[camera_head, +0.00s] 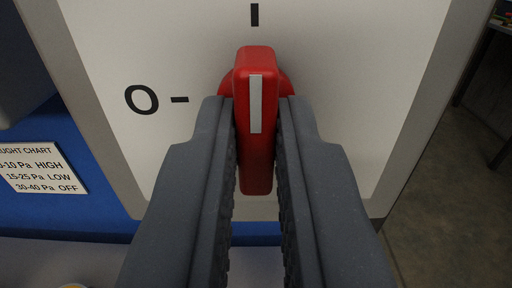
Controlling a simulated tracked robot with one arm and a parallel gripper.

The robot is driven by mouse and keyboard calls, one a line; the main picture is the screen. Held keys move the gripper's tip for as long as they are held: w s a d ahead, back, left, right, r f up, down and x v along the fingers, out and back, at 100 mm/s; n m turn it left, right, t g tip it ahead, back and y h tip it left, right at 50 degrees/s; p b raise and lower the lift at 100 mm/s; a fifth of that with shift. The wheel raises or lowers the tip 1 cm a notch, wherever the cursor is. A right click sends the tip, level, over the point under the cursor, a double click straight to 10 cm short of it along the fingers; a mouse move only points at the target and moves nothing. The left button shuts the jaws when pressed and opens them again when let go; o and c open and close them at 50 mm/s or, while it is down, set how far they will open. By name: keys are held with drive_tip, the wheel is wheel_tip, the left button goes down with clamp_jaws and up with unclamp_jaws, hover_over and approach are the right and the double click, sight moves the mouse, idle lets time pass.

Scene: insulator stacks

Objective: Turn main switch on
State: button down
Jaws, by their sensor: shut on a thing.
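The main switch is a red rotary handle (256,65) with a white pointer stripe, on a white panel (350,90). The handle stands upright in the picture, and its stripe points up to the "I" mark (255,14). The "O" mark (142,99) with its dash is to the left of the handle. My gripper (257,110) is shut on the handle, with one dark grey finger on each side of it. The fingers hide part of the round red base behind the handle.
A blue surface with a white label (42,168) reading "HIGH", "LOW" and "OFF" is at the left. A grey frame (425,110) edges the panel. Dark floor (450,215) and part of a table-like structure show at the right.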

drive_tip(key=shift+r, duration=0.1)
drive_tip(key=c, duration=1.5)
unclamp_jaws()
drive_tip(key=shift+a, duration=0.1)
drive_tip(key=shift+w, duration=0.2)
drive_tip(key=shift+s, duration=0.1)
drive_tip(key=s, duration=0.4)
drive_tip(key=s+b, duration=0.1)
drive_tip(key=s, duration=0.4)
drive_tip(key=s+b, duration=0.1)
drive_tip(key=s, duration=0.3)
drive_tip(key=shift+s+d, duration=0.3)
drive_tip(key=shift+s, duration=0.05)
